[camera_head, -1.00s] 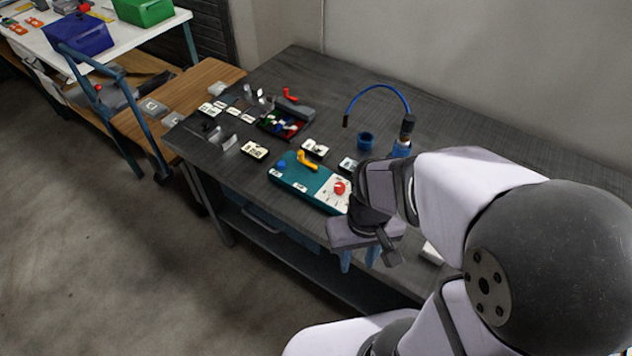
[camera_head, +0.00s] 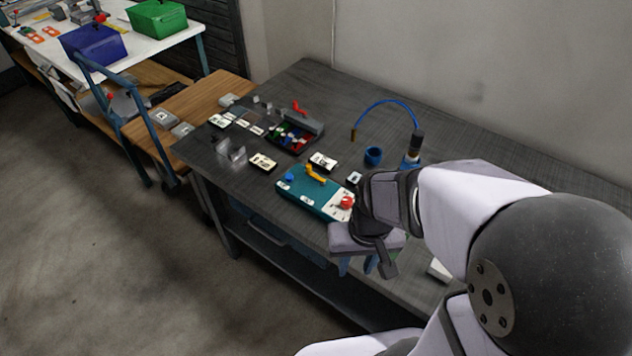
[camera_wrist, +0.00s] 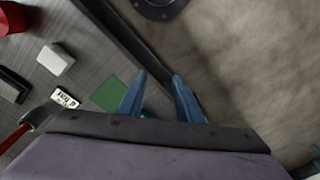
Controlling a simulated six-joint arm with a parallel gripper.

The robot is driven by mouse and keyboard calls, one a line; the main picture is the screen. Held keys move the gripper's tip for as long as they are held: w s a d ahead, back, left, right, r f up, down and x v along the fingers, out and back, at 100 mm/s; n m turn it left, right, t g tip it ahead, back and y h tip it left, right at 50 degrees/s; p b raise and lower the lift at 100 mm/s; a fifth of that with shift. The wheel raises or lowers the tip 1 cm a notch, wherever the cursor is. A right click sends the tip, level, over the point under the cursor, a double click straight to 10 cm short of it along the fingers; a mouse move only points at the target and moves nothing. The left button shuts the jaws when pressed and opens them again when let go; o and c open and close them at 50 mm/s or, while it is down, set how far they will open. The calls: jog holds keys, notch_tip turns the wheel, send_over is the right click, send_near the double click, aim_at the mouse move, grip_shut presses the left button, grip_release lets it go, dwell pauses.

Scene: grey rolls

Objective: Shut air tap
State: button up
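A teal box (camera_head: 305,199) lies near the bench's front edge in the head view. It carries a yellow lever (camera_head: 316,174), a blue knob (camera_head: 289,177) and a red knob (camera_head: 347,202) on a white plate. Which part is the air tap, I cannot tell; no label is readable. My gripper (camera_head: 357,266) is to the right of and in front of the box, by the bench's front edge, pointing down. In the wrist view my gripper (camera_wrist: 160,78) has its two blue fingers apart, with nothing between them. My wrist hides the area right of the box.
The bench (camera_head: 460,165) also holds a parts tray (camera_head: 291,139), a blue cup (camera_head: 373,156), a curved blue hose (camera_head: 385,103) and label cards. The wrist view shows a green patch (camera_wrist: 107,95), a white block (camera_wrist: 55,59) and a red object (camera_wrist: 11,18). Bare floor lies beyond the edge.

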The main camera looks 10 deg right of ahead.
jog(key=w+a+r+m+t+b, duration=0.1)
jog(key=w+a+m+t+b, duration=0.45)
jog(key=w, duration=0.75)
jog(key=w+a+r+m+t+h+b, duration=0.1)
jog(key=w+a+m+t+b, duration=0.15)
jog(key=w+m, duration=0.75)
jog(key=w+a+r+m+t+b, duration=0.1)
jog(key=w+a+m+t+b, duration=0.3)
jog(key=w, duration=1.1)
jog(key=m+g+h+b, duration=0.2)
jog(key=m+h+b, duration=0.9)
jog(key=m, duration=1.5)
send_near(307, 168)
jog(key=w+h+p, duration=0.1)
jog(key=w+d+f+h+p, duration=0.1)
jog(key=w+p, duration=0.1)
jog(key=w, duration=0.1)
jog(key=shift+d+f+h, duration=0.15)
jog(key=shift+d+h, duration=0.2)
jog(key=shift+h, duration=0.05)
jog(key=shift+s+f+m+g, duration=0.15)
jog(key=shift+s+m+g, duration=0.3)
jog(key=shift+m, duration=0.1)
jog(key=shift+p+x, duration=0.85)
jog(key=shift+x, duration=2.85)
jog(key=shift+c, duration=0.4)
grip_shut()
